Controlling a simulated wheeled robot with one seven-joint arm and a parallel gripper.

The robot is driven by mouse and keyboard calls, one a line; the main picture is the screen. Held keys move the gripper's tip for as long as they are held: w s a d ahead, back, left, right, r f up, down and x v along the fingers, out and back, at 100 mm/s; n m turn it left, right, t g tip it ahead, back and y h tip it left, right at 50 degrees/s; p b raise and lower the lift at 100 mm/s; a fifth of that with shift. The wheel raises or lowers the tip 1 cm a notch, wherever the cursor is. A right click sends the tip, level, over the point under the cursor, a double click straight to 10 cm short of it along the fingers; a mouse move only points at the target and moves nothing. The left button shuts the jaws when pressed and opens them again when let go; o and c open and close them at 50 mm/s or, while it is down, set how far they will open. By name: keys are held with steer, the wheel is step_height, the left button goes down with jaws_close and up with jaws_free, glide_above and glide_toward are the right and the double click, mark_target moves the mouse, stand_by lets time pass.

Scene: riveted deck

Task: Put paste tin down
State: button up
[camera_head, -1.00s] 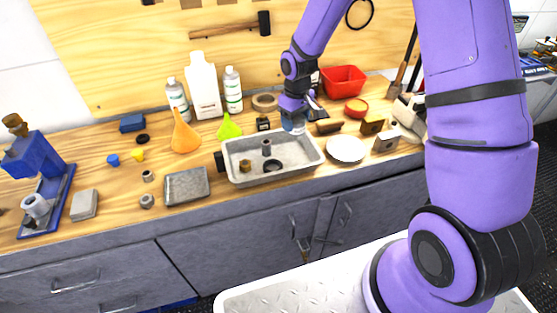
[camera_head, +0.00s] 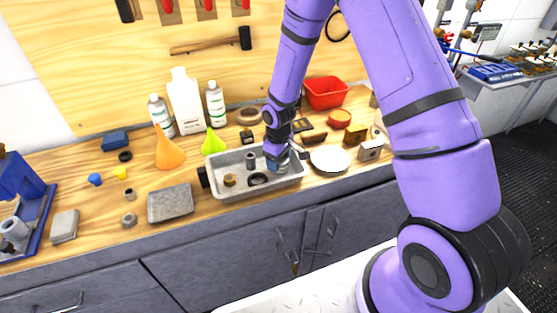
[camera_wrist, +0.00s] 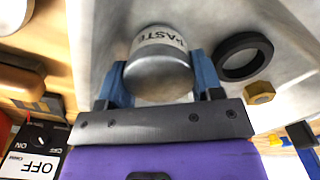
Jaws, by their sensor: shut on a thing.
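The paste tin (camera_wrist: 160,68) is a small grey metal tin with a pale label reading "PASTE". My gripper (camera_head: 278,166) is shut on it, with one blue finger on each side in the wrist view (camera_wrist: 160,85). The gripper is low over the right end of the shallow grey metal tray (camera_head: 215,163); the tray's pale floor (camera_wrist: 215,20) lies behind the tin in the wrist view. In the head view the tin is mostly hidden by the gripper. I cannot tell whether it touches the tray floor.
A black ring (camera_head: 258,179), a brass nut (camera_head: 229,180) and a grey bushing (camera_head: 251,160) are in the tray's left and middle. A white dish (camera_head: 330,158) stands close to the right. White bottles (camera_head: 186,100) and funnels (camera_head: 168,150) stand behind and to the left.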

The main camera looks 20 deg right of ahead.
steer(key=shift+f, duration=0.2)
steer(key=o, duration=0.7)
steer(key=shift+r, duration=0.1)
steer(key=s+d+r+m+t, duration=0.1)
steer(key=s+r, duration=0.1)
steer(key=r, duration=1)
steer(key=s+d+r+m, duration=0.1)
steer(key=s+d+r, duration=0.1)
steer(key=r, duration=1.1)
steer(key=s+d+r+m+t, duration=0.1)
steer(key=s+r+m+t, duration=0.1)
steer(key=s+r, duration=0.6)
steer(key=s+d+r+m+t, duration=0.2)
steer(key=s+r, duration=0.7)
steer(key=s, duration=0.8)
steer(key=shift+s+d+m, duration=0.25)
steer(key=shift+s+m, duration=0.15)
steer(key=shift+m, duration=0.1)
